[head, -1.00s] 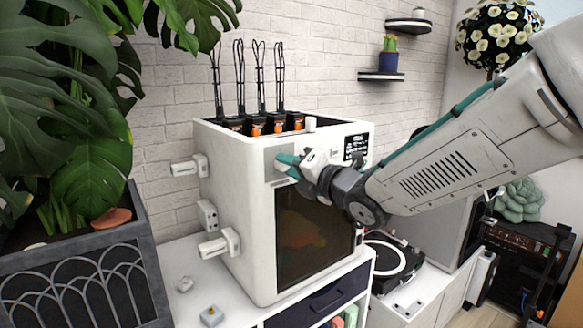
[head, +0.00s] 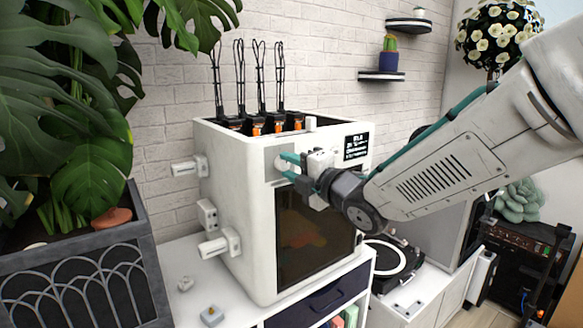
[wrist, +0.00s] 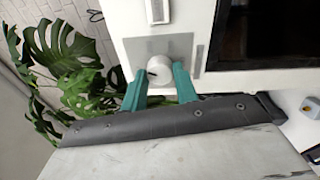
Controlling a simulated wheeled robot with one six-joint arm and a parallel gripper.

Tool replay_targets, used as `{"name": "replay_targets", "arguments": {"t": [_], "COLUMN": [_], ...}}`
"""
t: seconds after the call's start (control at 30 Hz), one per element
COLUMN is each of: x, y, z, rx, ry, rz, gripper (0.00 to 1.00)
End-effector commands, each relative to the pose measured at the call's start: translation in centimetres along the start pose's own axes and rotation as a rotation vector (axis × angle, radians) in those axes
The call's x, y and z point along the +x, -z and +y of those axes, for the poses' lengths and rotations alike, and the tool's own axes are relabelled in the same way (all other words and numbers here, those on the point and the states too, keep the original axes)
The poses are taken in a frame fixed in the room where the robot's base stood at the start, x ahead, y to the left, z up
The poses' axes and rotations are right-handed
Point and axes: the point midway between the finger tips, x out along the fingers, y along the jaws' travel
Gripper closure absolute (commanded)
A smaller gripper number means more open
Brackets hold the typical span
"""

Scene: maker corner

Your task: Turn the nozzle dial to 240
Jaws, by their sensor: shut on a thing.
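A white 3D printer (head: 236,215) stands on a white cabinet, with a dark window in its front. A round white dial (wrist: 160,70) sits on a grey panel (wrist: 181,46) on the printer's front. My gripper (wrist: 161,82) is shut on this dial, one teal finger on each side. In the head view my gripper (head: 281,165) reaches the front's upper left and largely hides the dial. The dial's pointer and any numbers are too small to read. A small dark screen (head: 357,146) shows white text, mostly unreadable.
White fittings stick out of the printer's left side, including a lower one (head: 219,243). A leafy plant (head: 75,120) stands left. A turntable (head: 392,265) is right of the printer.

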Motion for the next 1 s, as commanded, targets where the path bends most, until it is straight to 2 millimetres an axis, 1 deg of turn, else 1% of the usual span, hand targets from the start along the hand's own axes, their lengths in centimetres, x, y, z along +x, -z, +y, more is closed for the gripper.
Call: {"name": "replay_targets", "arguments": {"t": [1.0], "x": [-0.02], "y": [0.26], "z": [-0.23], "rx": [0.96], "ry": [-0.079], "rz": [-0.055], "gripper": [0.93]}}
